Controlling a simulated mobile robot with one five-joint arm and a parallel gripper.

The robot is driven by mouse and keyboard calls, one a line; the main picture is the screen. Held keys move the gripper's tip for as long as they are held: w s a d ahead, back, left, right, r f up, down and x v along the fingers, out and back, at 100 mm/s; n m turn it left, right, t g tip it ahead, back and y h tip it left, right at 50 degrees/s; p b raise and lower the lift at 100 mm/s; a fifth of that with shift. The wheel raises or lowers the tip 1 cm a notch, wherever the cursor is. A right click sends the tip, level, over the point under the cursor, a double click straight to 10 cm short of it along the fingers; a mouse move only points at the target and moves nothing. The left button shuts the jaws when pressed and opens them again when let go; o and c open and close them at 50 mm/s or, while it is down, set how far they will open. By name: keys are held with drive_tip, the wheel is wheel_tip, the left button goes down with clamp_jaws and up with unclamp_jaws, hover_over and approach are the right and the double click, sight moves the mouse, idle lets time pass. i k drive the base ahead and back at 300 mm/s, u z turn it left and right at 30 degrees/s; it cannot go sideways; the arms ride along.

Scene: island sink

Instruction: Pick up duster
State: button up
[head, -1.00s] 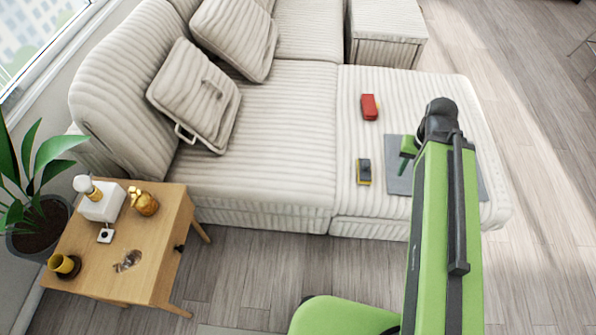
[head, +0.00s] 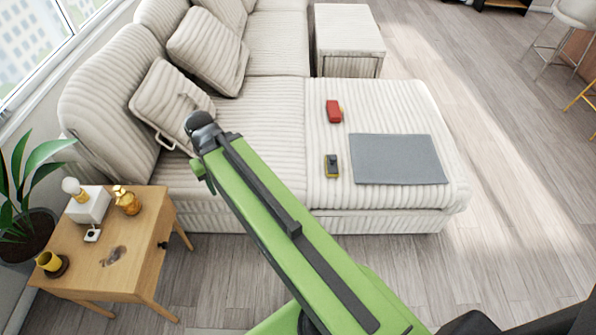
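Two small block-like things lie on the striped chaise seat in the head view. One is a red block (head: 333,111) with a bit of yellow at its right side. The other is a dark grey block (head: 331,164) with a yellow lower edge, nearer to me. Either could be the duster; I cannot tell which. Both lie clear of my arm. My green arm reaches up and left across the view, ending in a black joint over the sofa. My gripper's fingers do not show.
A flat grey mat (head: 398,159) lies on the chaise right of the dark block. Cushions (head: 208,50) lean on the sofa back. A wooden side table (head: 115,250) with a lamp, a gold ornament and a yellow cup stands at left. Open floor lies right of the sofa.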

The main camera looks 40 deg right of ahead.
sight(333, 162)
drive_tip(key=z, duration=0.35)
drive_tip(key=i, duration=1)
drive_tip(key=u, duration=0.35)
